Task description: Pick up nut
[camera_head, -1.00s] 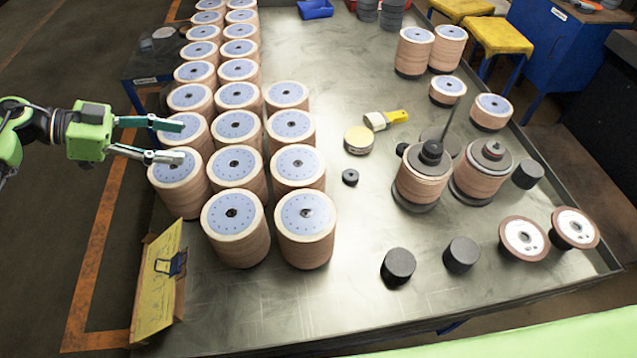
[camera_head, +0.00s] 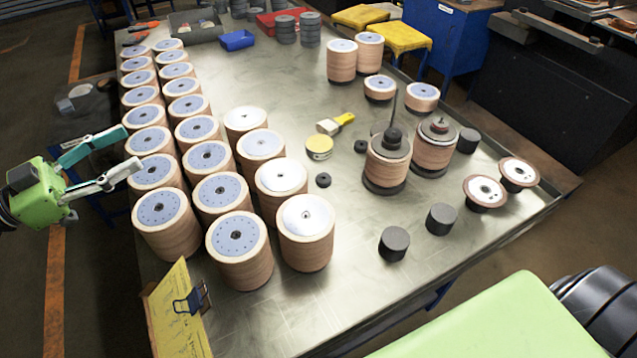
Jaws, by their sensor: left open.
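A small black ring-shaped piece (camera_head: 323,180), which looks like the nut, lies flat on the metal table (camera_head: 345,240), right of the disc stacks. A similar dark round piece (camera_head: 361,146) lies farther back by the stack with a tall rod. My left gripper (camera_head: 131,148) is at the left, its two fingers apart and empty. It is beside or above the left row of flap disc stacks (camera_head: 165,225), far from the ring-shaped piece. I cannot tell whether the fingers touch a stack. My right gripper is not in view.
A stack with an upright rod (camera_head: 387,165) stands right of the ring pieces. A yellow tin (camera_head: 319,148) and a brush (camera_head: 335,124) lie behind. Two black cylinders (camera_head: 394,244) (camera_head: 441,219) stand in front. The table's front middle is clear.

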